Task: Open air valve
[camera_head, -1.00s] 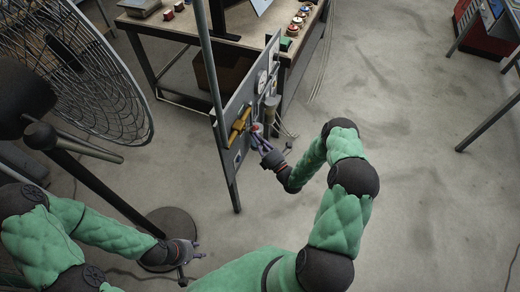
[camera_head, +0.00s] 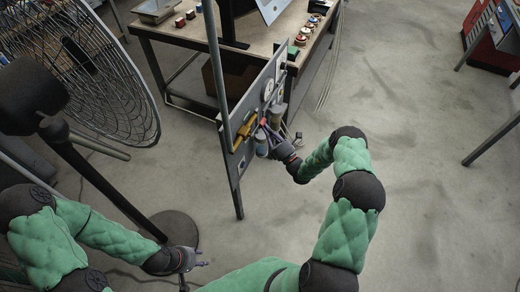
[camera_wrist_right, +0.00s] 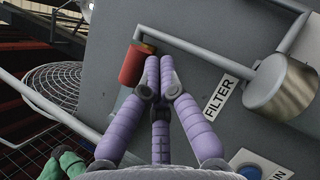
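The upright grey panel (camera_head: 250,105) carries an orange-yellow fitting (camera_head: 245,128) and several round fixtures. In the right wrist view a red-orange cylinder (camera_wrist_right: 137,63) on the panel sits just left of my right gripper's tips. My right gripper (camera_wrist_right: 159,68) has its purple fingers drawn together at the tips, by a thin pipe; contact is unclear. In the head view the right gripper (camera_head: 266,125) is at the panel's face. No handle labelled as the air valve is readable. My left gripper (camera_head: 202,256) is open and empty, low and away from the panel.
A metal cylinder (camera_wrist_right: 283,83) beside a "FILTER" label (camera_wrist_right: 221,97) and a blue button (camera_wrist_right: 250,172) are right of the right gripper. A workbench (camera_head: 180,25) stands behind the panel, and a wire fan (camera_head: 95,80) at left.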

